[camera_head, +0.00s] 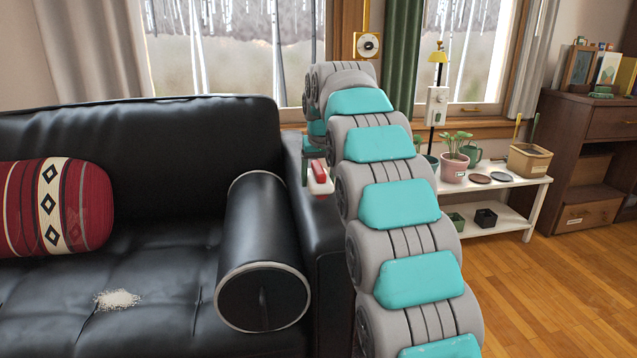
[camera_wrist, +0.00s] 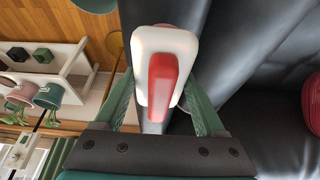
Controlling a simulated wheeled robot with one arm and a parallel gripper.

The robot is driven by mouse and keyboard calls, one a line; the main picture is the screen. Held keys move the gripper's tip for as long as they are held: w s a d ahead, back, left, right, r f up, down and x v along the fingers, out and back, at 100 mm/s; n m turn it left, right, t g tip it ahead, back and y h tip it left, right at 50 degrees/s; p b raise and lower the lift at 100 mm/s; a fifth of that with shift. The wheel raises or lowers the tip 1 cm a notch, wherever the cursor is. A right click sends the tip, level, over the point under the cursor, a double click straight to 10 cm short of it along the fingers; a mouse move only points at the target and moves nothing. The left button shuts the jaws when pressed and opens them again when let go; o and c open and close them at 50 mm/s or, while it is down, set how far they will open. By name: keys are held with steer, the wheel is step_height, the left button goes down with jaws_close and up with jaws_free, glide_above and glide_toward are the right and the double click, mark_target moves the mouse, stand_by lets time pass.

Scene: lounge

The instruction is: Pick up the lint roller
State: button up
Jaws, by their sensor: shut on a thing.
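The lint roller is a white and red thing. In the wrist view the lint roller (camera_wrist: 181,42) fills the middle, with a rounded white body and a red bar along it. My gripper (camera_wrist: 158,98) has its green fingers on either side of it and is shut on it. In the head view the lint roller (camera_head: 320,176) shows as a small red and white patch over the sofa's right armrest, partly hidden by my arm. I cannot tell whether it touches the armrest.
The black leather sofa (camera_head: 165,268) carries a red patterned cushion (camera_head: 88,205), a black bolster (camera_head: 262,235) and a pale crumb-like patch (camera_head: 117,299). A low white shelf (camera_head: 530,186) with pots and a brown cabinet (camera_head: 607,123) stand at the right. The wooden floor (camera_head: 540,300) there is clear.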

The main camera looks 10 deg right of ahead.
steer(key=shift+r, duration=0.55)
steer(key=s, duration=0.5)
steer(key=s+r, duration=0.1)
steer(key=s, duration=1)
steer(key=shift+a+r, duration=0.2)
